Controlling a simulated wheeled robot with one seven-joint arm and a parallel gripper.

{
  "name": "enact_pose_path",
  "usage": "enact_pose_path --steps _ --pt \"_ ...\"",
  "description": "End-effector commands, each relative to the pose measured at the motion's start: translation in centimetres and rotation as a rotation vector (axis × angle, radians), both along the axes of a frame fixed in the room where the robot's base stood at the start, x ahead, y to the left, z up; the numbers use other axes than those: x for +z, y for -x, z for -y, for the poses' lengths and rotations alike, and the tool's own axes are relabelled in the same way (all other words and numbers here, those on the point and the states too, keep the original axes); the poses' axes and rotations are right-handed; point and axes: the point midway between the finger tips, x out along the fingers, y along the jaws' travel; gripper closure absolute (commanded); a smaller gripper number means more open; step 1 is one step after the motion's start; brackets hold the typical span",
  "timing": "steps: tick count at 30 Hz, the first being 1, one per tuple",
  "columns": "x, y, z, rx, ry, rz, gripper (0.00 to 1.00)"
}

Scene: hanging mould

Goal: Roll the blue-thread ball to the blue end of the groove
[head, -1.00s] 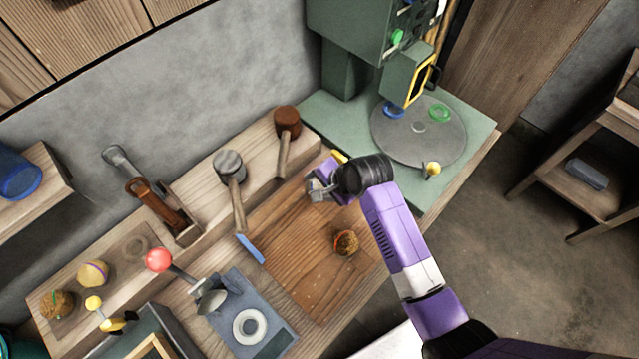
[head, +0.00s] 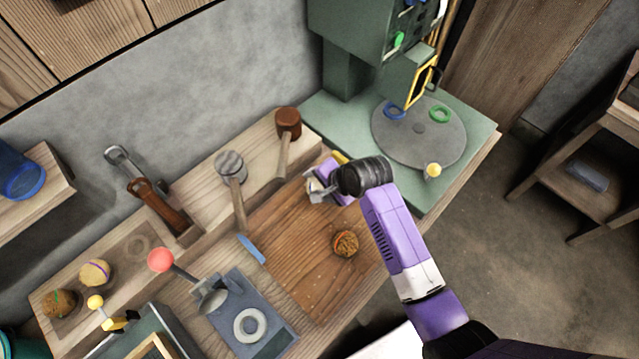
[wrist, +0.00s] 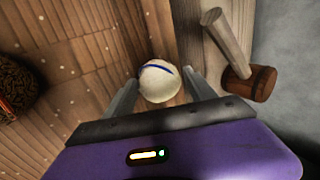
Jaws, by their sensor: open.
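The blue-thread ball (wrist: 158,82) is pale with a blue line across its top. In the wrist view it sits between the two spread fingers of my gripper (wrist: 158,88); I cannot tell whether either finger touches it. In the head view my gripper (head: 318,189) is low at the back edge of the brown wooden board (head: 290,225), and the ball cannot be made out there. A blue strip (head: 251,249) marks the board's left edge. The groove itself is not clear in either view.
A brown rough ball (head: 345,244) rests on the board, right of its middle. A grey-headed mallet (head: 231,167) and a brown mallet (head: 288,123) lie behind the board. A grey-blue device (head: 248,322) stands front left. A green machine base (head: 470,130) is at right.

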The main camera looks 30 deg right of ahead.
Motion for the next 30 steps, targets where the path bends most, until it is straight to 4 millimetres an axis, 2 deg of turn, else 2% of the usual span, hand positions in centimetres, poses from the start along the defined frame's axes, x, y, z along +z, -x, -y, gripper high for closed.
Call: enact_pose_path --steps 1,5,8,19,24,30 --pt "-1.2 1.0 -0.8 0.012 -0.010 -0.032 0.18" --pt "-0.9 1.1 -0.7 0.012 -0.011 -0.030 0.18" --pt "0.0 1.5 -0.5 0.011 -0.009 -0.027 0.18" --pt "5.4 3.5 1.0 0.001 -0.003 -0.004 0.18" --pt "6.4 4.0 1.2 0.000 -0.002 -0.002 0.18" --pt "6.6 4.0 1.3 0.000 -0.001 -0.001 0.18"
